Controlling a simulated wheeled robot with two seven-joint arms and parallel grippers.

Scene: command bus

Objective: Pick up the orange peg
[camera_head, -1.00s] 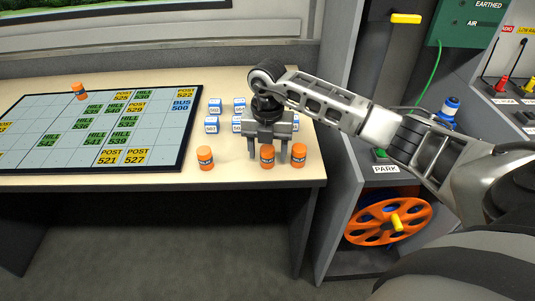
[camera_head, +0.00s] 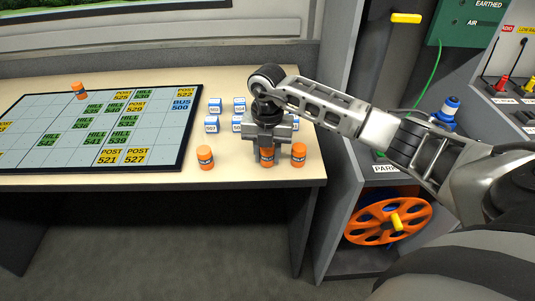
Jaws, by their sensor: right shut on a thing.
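Several orange pegs with dark label bands stand in view. My right gripper (camera_head: 267,154) points down at the table's front right and is shut on the middle orange peg (camera_head: 267,160). That peg is upright at the table top, and I cannot see any gap under it. A second orange peg (camera_head: 205,158) stands to the left of the gripper. A third orange peg (camera_head: 299,155) stands close on its right. Another orange peg (camera_head: 80,91) stands on the map board at the far left. My left gripper is not in view.
The map board (camera_head: 187,135) with green, yellow and blue tiles lies on the table (camera_head: 232,177). Several blue-and-white blocks (camera_head: 212,124) stand just behind the gripper. Right of the table are an orange wheel (camera_head: 371,221) and a blue knob (camera_head: 448,110).

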